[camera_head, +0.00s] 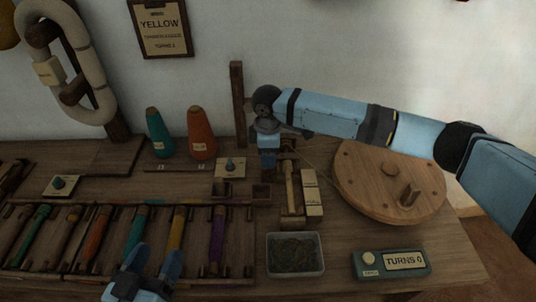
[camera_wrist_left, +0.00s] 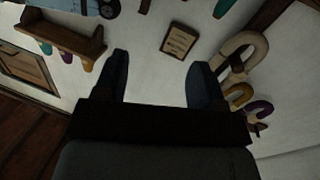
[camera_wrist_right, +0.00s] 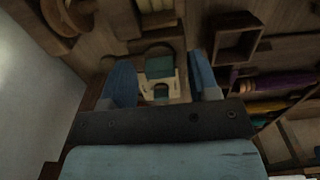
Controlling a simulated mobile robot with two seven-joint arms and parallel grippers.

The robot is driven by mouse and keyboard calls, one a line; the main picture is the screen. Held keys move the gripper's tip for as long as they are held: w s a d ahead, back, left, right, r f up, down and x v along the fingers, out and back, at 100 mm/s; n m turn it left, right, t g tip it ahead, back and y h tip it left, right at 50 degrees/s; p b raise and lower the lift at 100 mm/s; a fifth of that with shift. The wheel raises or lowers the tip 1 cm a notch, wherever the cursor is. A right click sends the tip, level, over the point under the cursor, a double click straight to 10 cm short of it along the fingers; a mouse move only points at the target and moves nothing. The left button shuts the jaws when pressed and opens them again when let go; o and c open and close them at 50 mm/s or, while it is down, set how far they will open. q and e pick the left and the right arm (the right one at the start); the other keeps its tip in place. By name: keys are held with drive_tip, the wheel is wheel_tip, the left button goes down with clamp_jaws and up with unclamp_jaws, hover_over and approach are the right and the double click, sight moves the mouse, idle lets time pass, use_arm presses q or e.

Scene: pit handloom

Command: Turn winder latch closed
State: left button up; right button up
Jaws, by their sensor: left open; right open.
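A pale plate with a teal knob (camera_head: 230,166) lies on the bench just left of my right gripper; it looks like the winder latch, but I cannot be sure. In the right wrist view the teal knob (camera_wrist_right: 160,66) shows between the fingers, apparently below them. My right gripper (camera_head: 268,158) is open, pointing down, with no visible hold on anything. The winder (camera_head: 291,190), a wooden spindle beside a pale labelled block, stands right of it. My left gripper (camera_head: 156,260) is open and empty over the front of the bobbin rack; its wrist view shows mostly wall.
A large wooden disc (camera_head: 385,180) with a peg stands at the right. A bin (camera_head: 295,254) and a TURNS 0 counter (camera_head: 391,263) sit at the front. Teal and orange cones (camera_head: 202,134) stand behind. A rack of coloured bobbins (camera_head: 110,232) fills the left. A post (camera_head: 238,100) rises behind my right gripper.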

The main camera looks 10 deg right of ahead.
drive_tip(key=shift+c, duration=0.4)
drive_tip(key=c, duration=0.8)
drive_tip(key=shift+c, duration=0.2)
